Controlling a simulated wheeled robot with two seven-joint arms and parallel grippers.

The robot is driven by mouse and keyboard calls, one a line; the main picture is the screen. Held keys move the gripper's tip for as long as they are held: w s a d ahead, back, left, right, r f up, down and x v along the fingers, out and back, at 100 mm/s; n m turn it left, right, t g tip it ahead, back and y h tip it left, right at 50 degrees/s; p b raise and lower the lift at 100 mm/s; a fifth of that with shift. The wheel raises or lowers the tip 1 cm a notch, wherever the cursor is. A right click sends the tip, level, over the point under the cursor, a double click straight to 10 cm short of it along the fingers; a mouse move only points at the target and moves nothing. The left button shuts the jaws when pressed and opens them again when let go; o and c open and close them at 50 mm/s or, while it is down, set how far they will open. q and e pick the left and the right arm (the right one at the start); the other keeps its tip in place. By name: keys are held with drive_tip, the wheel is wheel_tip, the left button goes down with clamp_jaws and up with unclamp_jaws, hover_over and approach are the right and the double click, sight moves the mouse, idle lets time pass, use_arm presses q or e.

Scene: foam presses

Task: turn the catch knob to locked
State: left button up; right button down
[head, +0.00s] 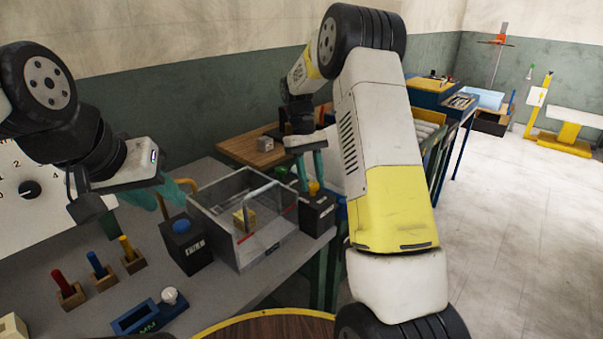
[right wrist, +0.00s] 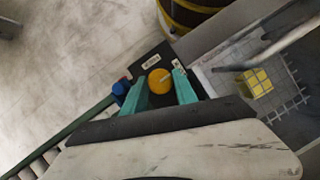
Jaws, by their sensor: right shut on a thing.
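The yellow catch knob (right wrist: 160,83) sits on top of a black box (head: 319,216) at the right end of the clear-walled press box. In the right wrist view a pale pointer line on the knob points toward the upper right, with small white labels beside it too small to read. My right gripper (right wrist: 160,91) comes from above, with its teal fingers shut on the knob, one on each side. In the head view the knob (head: 314,188) shows partly between the fingers. My left gripper (head: 167,197) hangs over the bench, fingers apart and empty.
The press box (head: 240,248) has a metal handle and holds a yellow block (head: 244,218). A black box with a blue button (head: 184,245) stands left of it. Red, blue and yellow pegs in wooden blocks and a blue device (head: 148,315) occupy the front bench.

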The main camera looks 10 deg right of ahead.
idle(0.5)
drive_tip(key=c, duration=1)
unclamp_jaws()
drive_tip(key=v, duration=0.7)
drive_tip(key=shift+r, duration=0.4)
drive_tip(key=shift+w, duration=0.15)
